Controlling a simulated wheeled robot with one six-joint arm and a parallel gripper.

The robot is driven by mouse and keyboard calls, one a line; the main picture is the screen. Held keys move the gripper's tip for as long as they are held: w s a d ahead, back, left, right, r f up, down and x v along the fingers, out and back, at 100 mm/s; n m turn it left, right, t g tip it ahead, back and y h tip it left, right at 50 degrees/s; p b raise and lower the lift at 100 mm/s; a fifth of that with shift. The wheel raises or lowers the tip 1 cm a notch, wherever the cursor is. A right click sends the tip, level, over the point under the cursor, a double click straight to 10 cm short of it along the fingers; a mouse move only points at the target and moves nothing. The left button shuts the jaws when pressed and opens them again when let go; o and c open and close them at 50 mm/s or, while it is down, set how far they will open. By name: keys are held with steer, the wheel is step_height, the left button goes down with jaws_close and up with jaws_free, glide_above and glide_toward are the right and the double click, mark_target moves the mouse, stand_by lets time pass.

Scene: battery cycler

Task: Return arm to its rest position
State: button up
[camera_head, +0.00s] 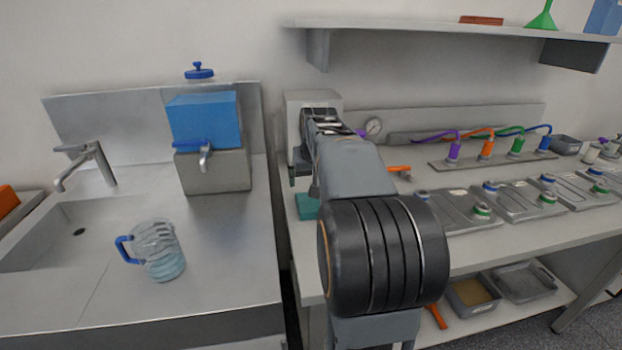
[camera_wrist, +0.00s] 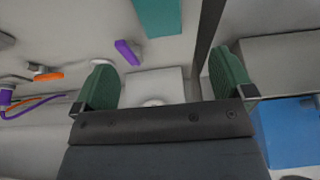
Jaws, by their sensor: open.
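My gripper (camera_wrist: 166,88) shows in the wrist view with its two green-padded fingers wide apart and nothing between them. In the head view my arm reaches forward over the left end of the right-hand bench, and the gripper is mostly hidden behind my own arm links. A pale grey box-like unit (camera_head: 298,103) stands on the bench just beyond the end of my arm. I cannot tell whether the gripper touches it.
A teal block (camera_head: 307,206) lies below my arm on the bench (camera_head: 470,252). A blue-topped dispenser (camera_head: 204,122) and a clear jug (camera_head: 160,252) stand left, by the sink tap (camera_head: 92,165). Cell plates (camera_head: 455,211) and coloured connectors (camera_head: 487,147) fill the right. A shelf (camera_head: 430,30) runs overhead.

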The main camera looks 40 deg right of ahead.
stand_by(0.3)
steer(key=s+a+n+y+p, duration=0.1)
steer(key=s+a+p, duration=0.4)
steer(key=a, duration=0.6)
steer(key=s+a+n+y+p, duration=0.1)
steer(key=s+a+n+p, duration=0.3)
steer(key=s+a, duration=0.6)
steer(key=shift+s+a+g+p, duration=0.3)
steer(key=shift+a+p, duration=0.35)
steer(key=shift+p, duration=0.3)
steer(key=shift+f, duration=0.1)
